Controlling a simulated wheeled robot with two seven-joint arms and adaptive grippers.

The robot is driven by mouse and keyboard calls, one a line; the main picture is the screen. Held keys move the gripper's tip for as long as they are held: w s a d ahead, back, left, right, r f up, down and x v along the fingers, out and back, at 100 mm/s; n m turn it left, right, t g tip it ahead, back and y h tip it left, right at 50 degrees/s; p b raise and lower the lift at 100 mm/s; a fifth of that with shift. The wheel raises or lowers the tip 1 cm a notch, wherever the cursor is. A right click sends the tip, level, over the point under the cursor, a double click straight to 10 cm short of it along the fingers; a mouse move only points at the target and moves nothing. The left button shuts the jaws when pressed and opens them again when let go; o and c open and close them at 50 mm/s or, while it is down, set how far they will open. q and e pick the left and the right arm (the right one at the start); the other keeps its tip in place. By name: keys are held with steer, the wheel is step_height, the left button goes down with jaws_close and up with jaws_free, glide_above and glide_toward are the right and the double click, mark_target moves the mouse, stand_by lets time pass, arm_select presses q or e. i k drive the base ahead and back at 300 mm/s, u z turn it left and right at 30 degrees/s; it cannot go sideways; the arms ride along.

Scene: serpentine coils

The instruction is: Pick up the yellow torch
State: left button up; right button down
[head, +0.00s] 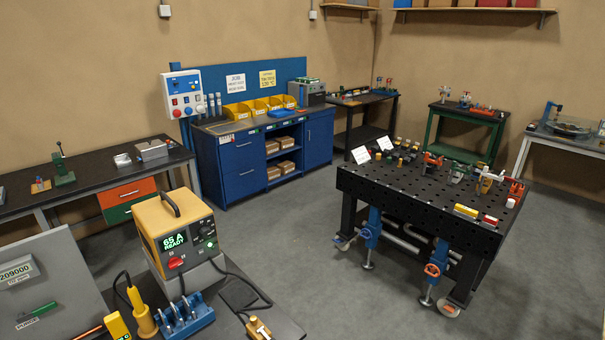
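A yellow torch-like handle (141,315) with a black cable at its top stands tilted at the bottom left, beside a blue holder (186,317). It looks like the yellow torch. A second yellow piece (259,329), perhaps a clamp, lies on the dark surface to the right at the end of a black cable. Neither of my grippers shows in the head view.
A yellow and grey power unit (178,238) reading "65 A READY" stands behind the torch. A yellow block (118,326) and a grey sloped panel (45,295) are to its left. A black perforated table (415,185) stands at right. Grey floor (300,245) between is clear.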

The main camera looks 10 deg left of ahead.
mark_target(141, 310)
steer(key=u, duration=1.5)
